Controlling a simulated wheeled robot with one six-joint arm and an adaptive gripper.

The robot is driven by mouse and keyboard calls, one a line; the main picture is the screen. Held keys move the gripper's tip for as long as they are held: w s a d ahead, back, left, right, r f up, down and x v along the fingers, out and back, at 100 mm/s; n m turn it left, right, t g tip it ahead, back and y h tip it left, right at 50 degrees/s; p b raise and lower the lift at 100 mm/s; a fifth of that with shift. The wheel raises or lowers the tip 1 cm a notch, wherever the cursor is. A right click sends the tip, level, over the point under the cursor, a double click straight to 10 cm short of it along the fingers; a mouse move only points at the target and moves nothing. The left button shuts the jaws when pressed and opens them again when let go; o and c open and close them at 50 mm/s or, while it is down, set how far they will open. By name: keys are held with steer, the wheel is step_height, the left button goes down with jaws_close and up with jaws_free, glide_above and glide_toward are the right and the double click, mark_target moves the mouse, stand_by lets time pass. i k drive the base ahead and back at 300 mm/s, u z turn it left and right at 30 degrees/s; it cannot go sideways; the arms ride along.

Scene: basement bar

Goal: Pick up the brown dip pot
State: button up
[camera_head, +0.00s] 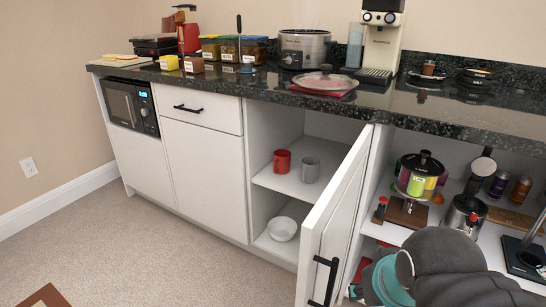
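A small brown pot (429,68) stands on the dark counter at the right, on a dark base, and looks most like the brown dip pot. A smaller orange-brown item (438,197) sits inside the open cabinet; it is too small to tell what it is. My arm, grey with teal parts, fills the bottom right corner and covers part of the lower cabinet. My gripper's fingers do not show.
A white cabinet door (338,222) stands open toward me, left of my arm. A lidded glass pot (418,176) and a metal pot (464,214) stand on the shelf. A coffee machine (382,42) and a black tin (478,75) flank the small pot. Carpet at left is mostly clear.

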mark_target(196, 65)
steer(key=k, duration=0.5)
steer(key=u, duration=1.6)
steer(key=i, duration=5.05)
steer(key=z, duration=2.3)
